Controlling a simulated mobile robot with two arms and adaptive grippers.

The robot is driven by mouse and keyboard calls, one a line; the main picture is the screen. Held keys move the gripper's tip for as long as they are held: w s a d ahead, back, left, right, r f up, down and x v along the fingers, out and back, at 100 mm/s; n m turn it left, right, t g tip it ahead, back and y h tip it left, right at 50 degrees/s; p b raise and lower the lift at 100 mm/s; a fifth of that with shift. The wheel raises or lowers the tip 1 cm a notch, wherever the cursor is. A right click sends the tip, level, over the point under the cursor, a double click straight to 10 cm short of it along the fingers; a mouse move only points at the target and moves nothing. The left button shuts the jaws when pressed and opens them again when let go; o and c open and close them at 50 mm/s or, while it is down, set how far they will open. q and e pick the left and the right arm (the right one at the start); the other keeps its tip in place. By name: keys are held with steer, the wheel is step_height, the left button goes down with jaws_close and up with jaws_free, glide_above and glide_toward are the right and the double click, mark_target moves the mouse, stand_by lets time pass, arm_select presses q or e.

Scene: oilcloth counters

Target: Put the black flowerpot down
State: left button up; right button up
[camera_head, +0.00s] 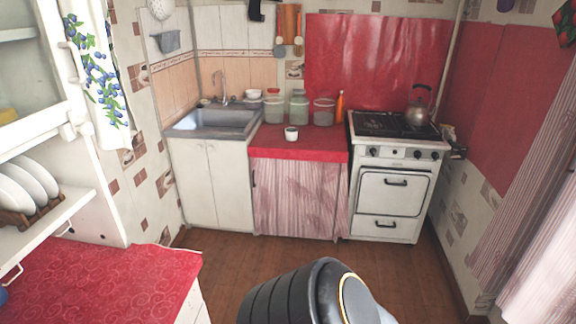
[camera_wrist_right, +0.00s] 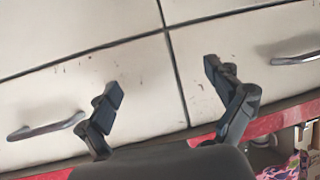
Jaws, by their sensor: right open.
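I see no black flowerpot clearly in either view. A small white pot or cup with a dark inside (camera_head: 291,133) stands on the red counter (camera_head: 270,152) between the sink and the stove. In the right wrist view my right gripper (camera_wrist_right: 165,92) is open, its two black fingers wide apart with nothing between them. It is in front of pale cabinet fronts (camera_wrist_right: 255,65) with metal handles. My left gripper is in neither view. A black link of my own arm fills the bottom middle of the head view.
A sink (camera_head: 215,122) is at the back left, a white stove (camera_head: 390,190) with a kettle (camera_head: 418,108) at the back right. Several jars and an orange bottle (camera_head: 340,107) line the counter's back. A red-covered counter (camera_head: 90,275) is at near left. The brown floor between is clear.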

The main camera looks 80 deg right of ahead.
steer(key=s+d+f+g, duration=0.1)
steer(key=s+f+g, duration=0.2)
steer(key=f, duration=0.6)
steer(key=s+d+f+g+h, duration=0.1)
steer(key=s+d+f+g, duration=0.1)
steer(key=s+f, duration=0.5)
steer(key=s+d+f+g+h, duration=0.1)
steer(key=s+f+g, duration=0.2)
steer(key=f, duration=1)
steer(key=s, duration=0.3)
steer(key=shift+d+f+g, duration=0.15)
steer(key=shift+d+g, duration=0.15)
steer(key=shift+o, duration=0.5)
steer(key=s+d+f+g, duration=0.2)
steer(key=s+f+g, duration=0.1)
steer(key=s, duration=0.5)
steer(key=shift+s+d+f+h, duration=0.15)
steer(key=shift+s+f+h, duration=0.25)
steer(key=shift+f, duration=0.5)
